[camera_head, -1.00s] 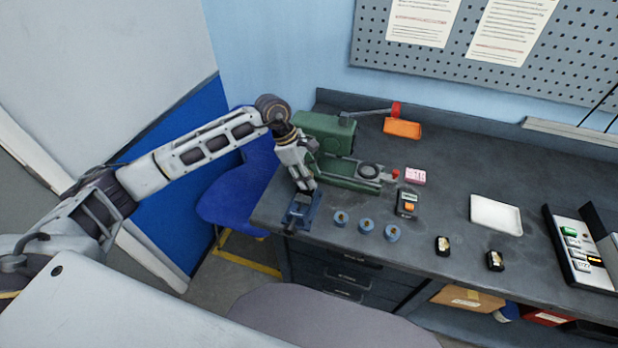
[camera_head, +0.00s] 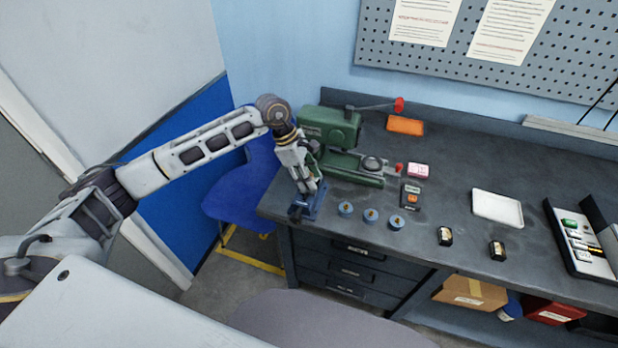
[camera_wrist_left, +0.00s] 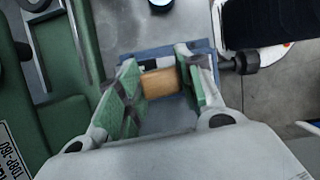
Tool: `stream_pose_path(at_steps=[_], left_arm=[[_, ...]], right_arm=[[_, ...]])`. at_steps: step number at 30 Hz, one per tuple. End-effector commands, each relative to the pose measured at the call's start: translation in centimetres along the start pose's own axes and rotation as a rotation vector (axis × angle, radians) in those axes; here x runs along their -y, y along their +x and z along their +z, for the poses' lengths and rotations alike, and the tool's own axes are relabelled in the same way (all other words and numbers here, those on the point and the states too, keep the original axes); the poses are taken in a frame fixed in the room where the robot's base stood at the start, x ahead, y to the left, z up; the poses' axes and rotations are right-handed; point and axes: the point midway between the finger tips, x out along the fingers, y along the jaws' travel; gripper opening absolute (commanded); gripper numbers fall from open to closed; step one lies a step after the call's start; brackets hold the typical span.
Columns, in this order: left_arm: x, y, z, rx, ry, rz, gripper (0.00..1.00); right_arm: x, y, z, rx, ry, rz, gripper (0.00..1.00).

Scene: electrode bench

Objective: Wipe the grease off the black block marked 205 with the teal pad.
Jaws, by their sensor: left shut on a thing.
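Two small black blocks with pale tops, one to the left (camera_head: 445,236) and one to the right (camera_head: 498,250), stand near the bench's front edge. I cannot read their marks, so I cannot tell which is 205. I cannot make out a teal pad in either view. My left gripper (camera_head: 310,190) is at the blue vise (camera_head: 298,212) at the bench's left end. In the left wrist view, its green-faced fingers (camera_wrist_left: 160,88) are shut on a tan block (camera_wrist_left: 158,82) within the vise. I cannot tell whether the vise also grips it. My right gripper is out of view.
A green machine (camera_head: 330,125) stands right behind the vise. Several blue round pieces (camera_head: 370,217), a handheld meter (camera_head: 410,195), a pink pad (camera_head: 419,170), an orange tray (camera_head: 405,124) and a white tray (camera_head: 497,208) sit on the bench. A switch box (camera_head: 580,240) is at right.

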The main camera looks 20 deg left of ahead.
Motion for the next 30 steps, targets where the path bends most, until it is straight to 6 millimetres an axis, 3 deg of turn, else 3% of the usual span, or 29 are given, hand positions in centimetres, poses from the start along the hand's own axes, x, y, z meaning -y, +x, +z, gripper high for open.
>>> stream_pose_path(at_steps=[2,5,10,21,30], left_arm=[[0.0,-0.2,-0.1,-0.001,-0.002,-0.001,0.11],[-0.2,-2.1,0.6,0.001,0.0,0.004,0.11],[-0.2,-2.8,0.6,-0.001,-0.004,0.002,0.11],[-0.6,-6.0,1.2,0.0,-0.011,0.006,0.11],[-0.7,-8.0,1.6,0.0,-0.016,0.007,0.11]], right_arm=[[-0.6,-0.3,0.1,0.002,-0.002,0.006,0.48],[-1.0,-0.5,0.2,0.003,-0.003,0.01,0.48],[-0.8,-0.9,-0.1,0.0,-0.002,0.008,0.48],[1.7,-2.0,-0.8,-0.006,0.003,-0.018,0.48],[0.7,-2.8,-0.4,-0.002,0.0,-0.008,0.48]])
